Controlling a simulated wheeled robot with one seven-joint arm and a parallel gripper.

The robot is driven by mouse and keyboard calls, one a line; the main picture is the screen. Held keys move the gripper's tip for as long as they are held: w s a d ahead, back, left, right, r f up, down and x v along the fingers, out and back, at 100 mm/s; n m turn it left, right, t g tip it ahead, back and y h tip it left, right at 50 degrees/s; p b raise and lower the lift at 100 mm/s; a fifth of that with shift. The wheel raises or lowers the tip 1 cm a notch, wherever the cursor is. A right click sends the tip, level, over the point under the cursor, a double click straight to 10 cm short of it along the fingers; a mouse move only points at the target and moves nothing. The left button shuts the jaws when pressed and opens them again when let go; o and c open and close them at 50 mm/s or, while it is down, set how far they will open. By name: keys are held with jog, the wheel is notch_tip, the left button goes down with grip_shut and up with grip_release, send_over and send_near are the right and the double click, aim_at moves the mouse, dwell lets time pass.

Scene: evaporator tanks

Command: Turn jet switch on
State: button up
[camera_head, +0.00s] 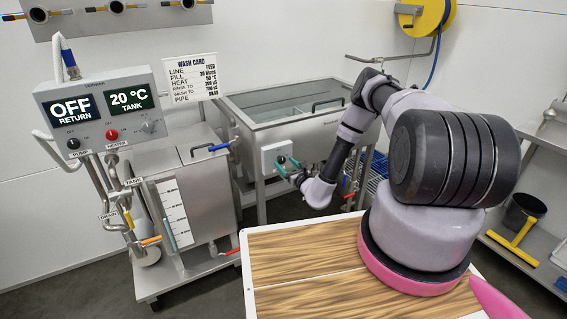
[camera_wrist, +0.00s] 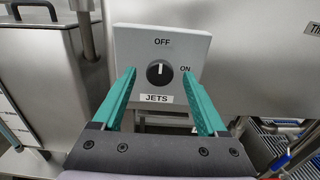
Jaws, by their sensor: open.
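The jet switch (camera_wrist: 159,73) is a round black knob on a white box (camera_wrist: 190,42) labelled JETS. OFF is printed above the knob and ON to its right. The knob's white mark points up, toward OFF. In the head view the white box (camera_head: 268,157) is on the front of the right steel tank, and my arm partly hides the area beside it. My gripper (camera_wrist: 165,88) has green fingers spread open, one on each side of the knob in the wrist view. My gripper also shows in the head view (camera_head: 284,168), right at the box.
A control panel (camera_head: 100,113) on the left reads OFF RETURN and 20 °C TANK. A wash card (camera_head: 193,77) stands above the tanks. The right tank (camera_head: 300,112) is open on top. Pipes and handles flank the box, and a blue rack is at the right.

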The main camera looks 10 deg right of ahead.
jog(key=shift+x, duration=1.1)
grip_shut()
